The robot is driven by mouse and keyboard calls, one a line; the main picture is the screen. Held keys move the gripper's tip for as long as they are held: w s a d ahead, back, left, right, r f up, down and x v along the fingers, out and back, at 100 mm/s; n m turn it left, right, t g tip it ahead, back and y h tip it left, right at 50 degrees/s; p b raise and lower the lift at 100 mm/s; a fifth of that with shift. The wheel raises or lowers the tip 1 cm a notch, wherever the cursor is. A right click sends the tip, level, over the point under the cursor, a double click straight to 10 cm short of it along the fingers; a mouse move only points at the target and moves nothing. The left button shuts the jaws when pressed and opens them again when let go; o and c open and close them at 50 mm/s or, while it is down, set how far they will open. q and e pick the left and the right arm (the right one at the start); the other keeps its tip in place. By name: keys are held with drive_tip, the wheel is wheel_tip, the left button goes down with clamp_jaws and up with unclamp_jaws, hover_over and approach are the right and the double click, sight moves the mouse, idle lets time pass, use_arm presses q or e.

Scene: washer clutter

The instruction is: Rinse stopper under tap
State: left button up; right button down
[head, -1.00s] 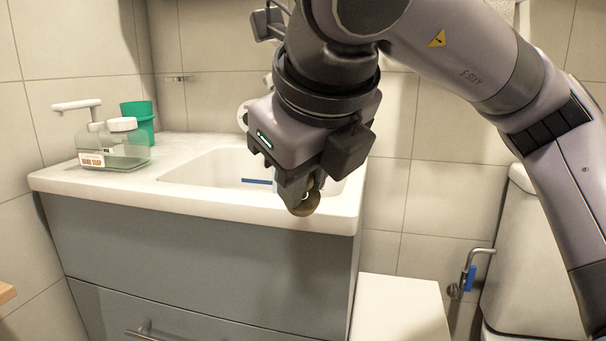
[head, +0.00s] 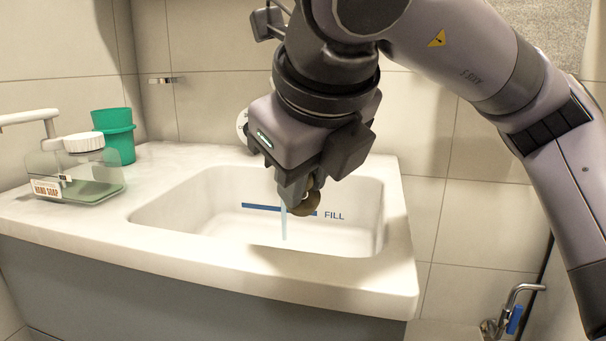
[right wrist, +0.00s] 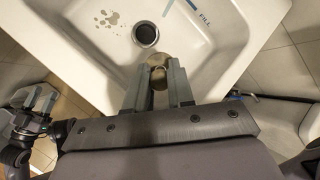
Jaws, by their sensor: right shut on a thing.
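The stopper is a round brass-brown piece (head: 305,205) held at the fingertips of my right gripper (head: 296,200), over the sink basin (head: 365,215). In the right wrist view the stopper (right wrist: 159,76) sits between the fingers of my right gripper (right wrist: 158,90), near the basin's front edge. A thin pale blue water stream (head: 283,228) falls into the basin. It appears just left of the stopper in the head view, and apart from it in the right wrist view (right wrist: 167,8). The tap is hidden behind my right arm.
A soap bottle (head: 85,172) and a green cup (head: 116,138) stand on the counter left of the basin. The basin has a blue FILL line (head: 262,207) and a dark drain (right wrist: 146,34). A pipe valve (head: 512,312) is at lower right.

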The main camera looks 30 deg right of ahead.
drive_tip(key=shift+w+d+f+b, duration=0.15)
drive_tip(key=shift+w+d, duration=0.1)
drive_tip(key=shift+w, duration=0.2)
drive_tip(key=shift+w+d+f+b, duration=0.15)
drive_tip(key=shift+w+d, duration=0.1)
drive_tip(key=shift+w, duration=0.2)
use_arm(q)
drive_tip(key=shift+w+d+r+g+p, duration=0.15)
drive_tip(key=shift+d+g+p, duration=0.15)
drive_tip(key=shift+p, duration=0.55)
use_arm(e)
drive_tip(key=w+d+f, duration=0.2)
drive_tip(key=w+d, duration=0.3)
drive_tip(key=w, duration=0.5)
drive_tip(key=shift+w+d, duration=0.3)
use_arm(q)
drive_tip(key=shift+f, duration=0.2)
use_arm(e)
drive_tip(key=shift+s+d+f, duration=0.1)
drive_tip(key=shift+d, duration=0.05)
use_arm(q)
drive_tip(key=shift+f+b, duration=0.25)
drive_tip(key=shift+b, duration=0.05)
use_arm(e)
drive_tip(key=shift+s+d, duration=0.2)
drive_tip(key=shift+d, duration=0.15)
drive_tip(key=shift+a, duration=0.1)
drive_tip(key=shift+w+a, duration=0.3)
drive_tip(key=shift+a, duration=0.15)
